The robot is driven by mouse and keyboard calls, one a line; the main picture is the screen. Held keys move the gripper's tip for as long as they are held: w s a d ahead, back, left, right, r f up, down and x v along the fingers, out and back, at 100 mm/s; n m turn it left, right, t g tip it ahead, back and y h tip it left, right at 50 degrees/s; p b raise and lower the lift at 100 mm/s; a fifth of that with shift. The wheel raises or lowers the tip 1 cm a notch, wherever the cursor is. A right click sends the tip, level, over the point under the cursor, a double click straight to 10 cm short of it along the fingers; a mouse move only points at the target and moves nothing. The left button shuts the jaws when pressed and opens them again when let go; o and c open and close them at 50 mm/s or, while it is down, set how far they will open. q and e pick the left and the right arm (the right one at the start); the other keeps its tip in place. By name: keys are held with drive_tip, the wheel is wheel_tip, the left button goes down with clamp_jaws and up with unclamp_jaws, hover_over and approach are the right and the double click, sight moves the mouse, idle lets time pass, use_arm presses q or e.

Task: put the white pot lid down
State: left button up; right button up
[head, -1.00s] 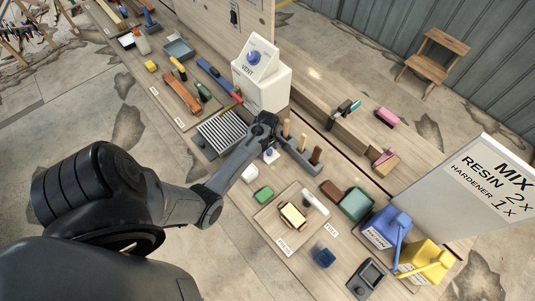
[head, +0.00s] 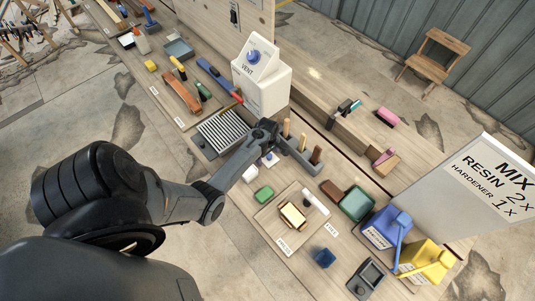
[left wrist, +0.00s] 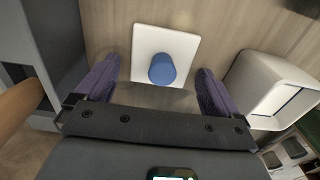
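The white pot lid (left wrist: 142,52) is a square white plate with a round blue knob (left wrist: 162,68). It appears to lie flat on the wooden bench in the left wrist view. In the head view, the lid (head: 269,160) shows small just below my left gripper (head: 268,140). In the left wrist view, the two purple finger pads of my left gripper (left wrist: 157,86) are wide apart, with clear gaps on both sides of the knob. A white open box (left wrist: 275,82), likely the pot, is at the right of that view. My right gripper is not in view.
A grey ribbed plate (head: 221,132) lies to the left of the gripper. A grey holder with upright wooden handles (head: 302,155) stands close on its right. The tall white VENT carton (head: 262,85) stands behind. A green block (head: 264,194) lies in front.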

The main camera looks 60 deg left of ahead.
use_arm(q)
drive_tip(key=shift+r, duration=0.4)
wheel_tip(320, 180, up, 11)
drive_tip(key=s+d+r+m+t, duration=0.1)
drive_tip(key=s+d+r+m, duration=0.2)
drive_tip(key=d+m, duration=0.4)
drive_tip(key=s+d+r+m+t, duration=0.1)
drive_tip(key=s+d+r+m, duration=0.3)
drive_tip(key=d+m, duration=0.4)
drive_tip(key=s+d+r+m+t+p, duration=0.1)
drive_tip(key=s+d+r+m, duration=0.3)
drive_tip(key=d, duration=0.8)
drive_tip(key=s+m, duration=0.2)
drive_tip(key=m, duration=0.1)
drive_tip(key=shift+m+t, duration=0.3)
drive_tip(key=shift+r, duration=0.1)
wheel_tip(320, 180, up, 10)
drive_tip(key=p, duration=0.9)
drive_tip(key=shift+f, duration=0.25)
